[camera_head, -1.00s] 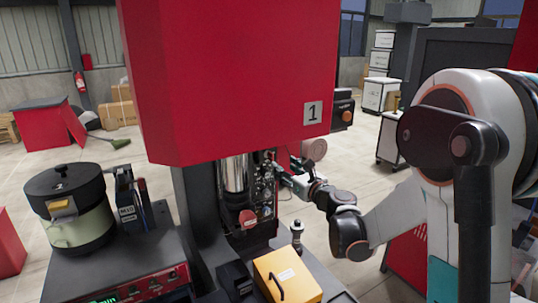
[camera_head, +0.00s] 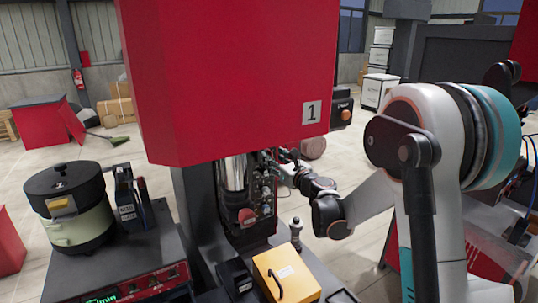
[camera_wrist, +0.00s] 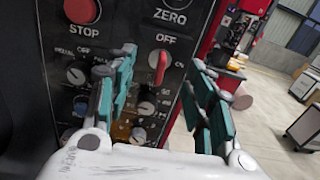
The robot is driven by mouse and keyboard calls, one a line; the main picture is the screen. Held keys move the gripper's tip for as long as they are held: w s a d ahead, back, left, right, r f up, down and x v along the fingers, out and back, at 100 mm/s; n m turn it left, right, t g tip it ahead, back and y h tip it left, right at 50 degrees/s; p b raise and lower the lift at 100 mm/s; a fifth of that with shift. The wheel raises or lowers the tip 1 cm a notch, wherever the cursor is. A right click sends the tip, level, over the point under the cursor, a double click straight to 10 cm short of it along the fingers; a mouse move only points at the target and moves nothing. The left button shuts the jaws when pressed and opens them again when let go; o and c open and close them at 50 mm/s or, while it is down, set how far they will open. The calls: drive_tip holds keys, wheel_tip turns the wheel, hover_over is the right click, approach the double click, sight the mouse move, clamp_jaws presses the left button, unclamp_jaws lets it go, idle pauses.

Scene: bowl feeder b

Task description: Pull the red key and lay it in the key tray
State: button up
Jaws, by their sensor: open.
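The red key (camera_wrist: 159,66) sits upright in the dark control panel (camera_wrist: 138,15), under the OFF label in the wrist view. My gripper (camera_wrist: 164,58) is open, with one teal-padded finger to the left of the key and the other to the right. The fingers look apart from the key, and nothing is held. In the head view my gripper (camera_head: 276,164) is at the panel beneath the red machine head, where the key is too small to make out. A small black tray-like box (camera_head: 235,278) stands low in front; I cannot tell whether it is the key tray.
A red STOP button (camera_wrist: 82,10) and several knobs share the panel. The large red housing (camera_head: 235,80) overhangs my gripper. A yellow box (camera_head: 287,275) with a handle and a small dark post (camera_head: 296,235) stand below. A cooker-like pot (camera_head: 70,208) is at left.

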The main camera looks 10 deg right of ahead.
sight(272, 157)
drive_tip(key=shift+x, duration=1.25)
drive_tip(key=shift+b, duration=0.5)
idle(0.3)
clamp_jaws()
drive_tip(key=shift+s, duration=0.1)
drive_tip(key=shift+b+v, duration=0.35)
drive_tip(key=shift+v, duration=2.55)
drive_tip(key=shift+f, duration=0.1)
